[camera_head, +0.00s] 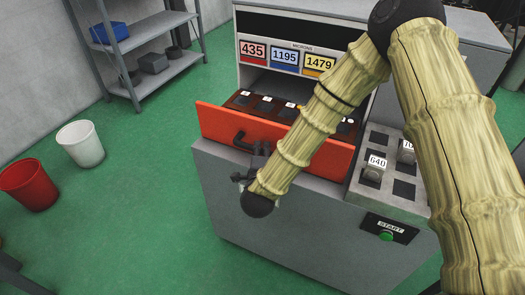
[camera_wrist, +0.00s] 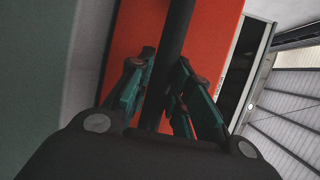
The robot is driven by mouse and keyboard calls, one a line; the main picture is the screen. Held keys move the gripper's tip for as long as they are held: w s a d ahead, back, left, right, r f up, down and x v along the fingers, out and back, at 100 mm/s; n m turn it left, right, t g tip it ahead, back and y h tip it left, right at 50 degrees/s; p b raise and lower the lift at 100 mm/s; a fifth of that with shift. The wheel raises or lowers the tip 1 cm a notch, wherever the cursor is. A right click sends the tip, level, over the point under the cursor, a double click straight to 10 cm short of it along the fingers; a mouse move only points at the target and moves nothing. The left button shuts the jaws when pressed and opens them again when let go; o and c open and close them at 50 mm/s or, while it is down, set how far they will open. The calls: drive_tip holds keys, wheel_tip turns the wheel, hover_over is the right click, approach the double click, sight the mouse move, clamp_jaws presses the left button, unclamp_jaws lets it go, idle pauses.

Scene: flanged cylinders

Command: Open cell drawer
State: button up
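The orange-red cell drawer (camera_head: 220,124) sticks out from the front of the grey cabinet, showing a dark tray with several marked slots inside. Its black handle (camera_head: 240,138) is on the drawer front, left of centre. My gripper (camera_head: 262,150) is at the handle, partly hidden by my arm in the head view. In the wrist view, the green fingers of my gripper (camera_wrist: 168,85) lie on both sides of the black handle bar (camera_wrist: 176,45) and appear closed on it. The drawer front (camera_wrist: 125,35) fills the upper middle there.
A side panel (camera_head: 405,190) with numbered blocks, including 640 (camera_head: 374,168), and a green START button (camera_head: 386,236) sit right of the drawer. A red bin (camera_head: 29,184), a white bin (camera_head: 81,143) and a metal shelf (camera_head: 150,80) stand left. Green floor between is clear.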

drive_tip(key=o, duration=0.3)
drive_tip(key=s+r, duration=0.2)
drive_tip(key=s, duration=0.9)
drive_tip(key=shift+s+d+r, duration=0.15)
drive_tip(key=shift+s+d, duration=0.15)
drive_tip(key=shift+s, duration=0.05)
